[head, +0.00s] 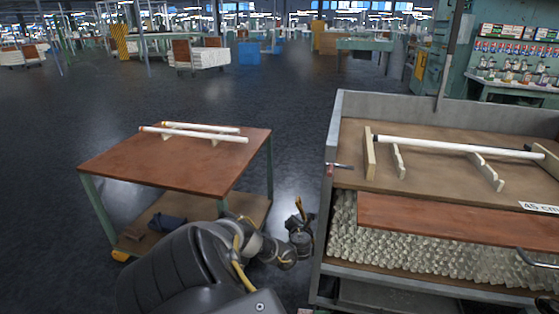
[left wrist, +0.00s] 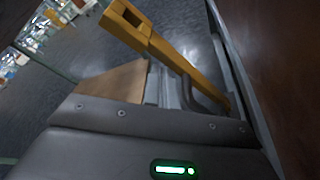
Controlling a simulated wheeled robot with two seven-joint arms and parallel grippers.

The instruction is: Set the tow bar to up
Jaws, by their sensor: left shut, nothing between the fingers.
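A yellow-orange bar with a square opening at its end, which looks like the tow bar (left wrist: 165,50), runs slantwise across the left wrist view. In the head view a small orange piece (head: 299,204), apparently the bar's upper end, shows just above my left gripper (head: 300,222). My left gripper is shut and empty, in the gap between the two carts. It is close to the bar; I cannot tell whether they touch. The bar's lower end and pivot are hidden. My right gripper is not in view.
The left cart (head: 115,172) has a brown top with white tubes (head: 205,134) on it. The right cart's grey wall (head: 328,200) stands close to my gripper; a long tube (head: 450,146) rests on its wooden supports. Open floor (head: 250,90) lies behind both.

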